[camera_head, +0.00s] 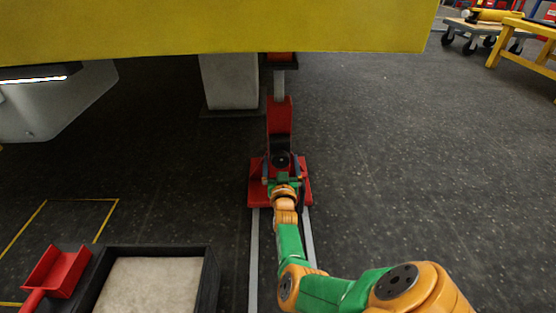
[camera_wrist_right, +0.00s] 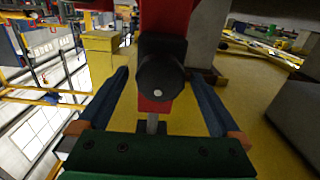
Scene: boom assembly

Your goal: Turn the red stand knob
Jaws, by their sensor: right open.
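The red stand (camera_head: 279,118) is upright on a red base in the middle of the head view, under a yellow beam. Its black round knob (camera_head: 281,160) faces me. In the right wrist view the knob (camera_wrist_right: 161,79) is centred in front of the red post (camera_wrist_right: 166,17). My right gripper (camera_head: 281,169) is at the knob. In the wrist view its two blue fingers (camera_wrist_right: 160,80) are spread, one on each side of the knob, with gaps showing. My left gripper is out of view.
The yellow beam (camera_head: 215,27) spans the top above the stand. A grey block (camera_head: 229,82) stands behind to the left. A black-rimmed tray (camera_head: 212,280) and a red dustpan (camera_head: 57,271) are at the lower left.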

